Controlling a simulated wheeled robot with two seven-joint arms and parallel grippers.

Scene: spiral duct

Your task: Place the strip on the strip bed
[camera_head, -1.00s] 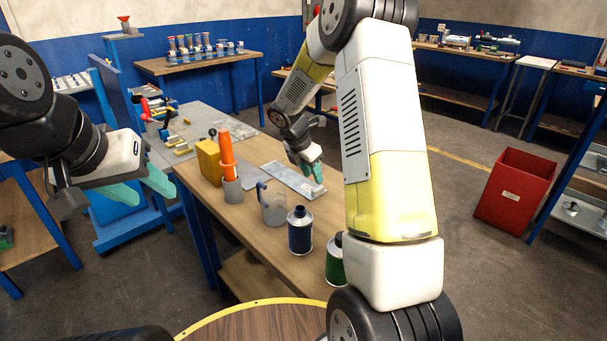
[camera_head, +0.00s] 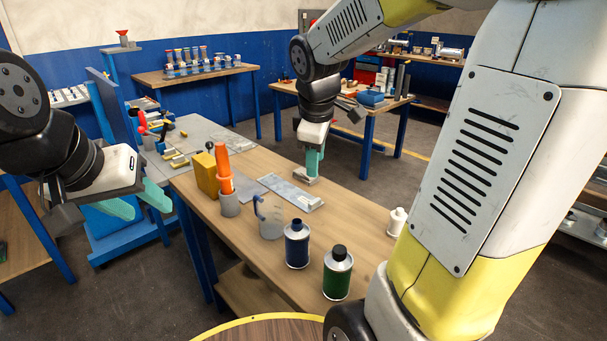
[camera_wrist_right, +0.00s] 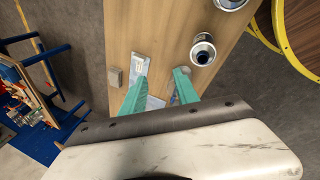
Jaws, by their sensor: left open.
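A long flat grey metal piece (camera_head: 291,193), which looks like the strip, lies on the wooden bench. Its surface shows in the wrist view (camera_wrist_right: 140,66), partly behind my fingers. I cannot tell for certain which part is the strip bed; a grey work surface (camera_head: 205,134) adjoins the bench at the far left. My right gripper (camera_head: 314,161) points down above the bench beyond the strip's far side, by a small pale block (camera_head: 306,174). In the wrist view its teal fingers (camera_wrist_right: 159,88) are apart with nothing clearly held. My left gripper (camera_head: 138,201) is open and empty, left of the bench.
A white bottle (camera_head: 397,221) stands at right. The bench right of the strip is mostly clear.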

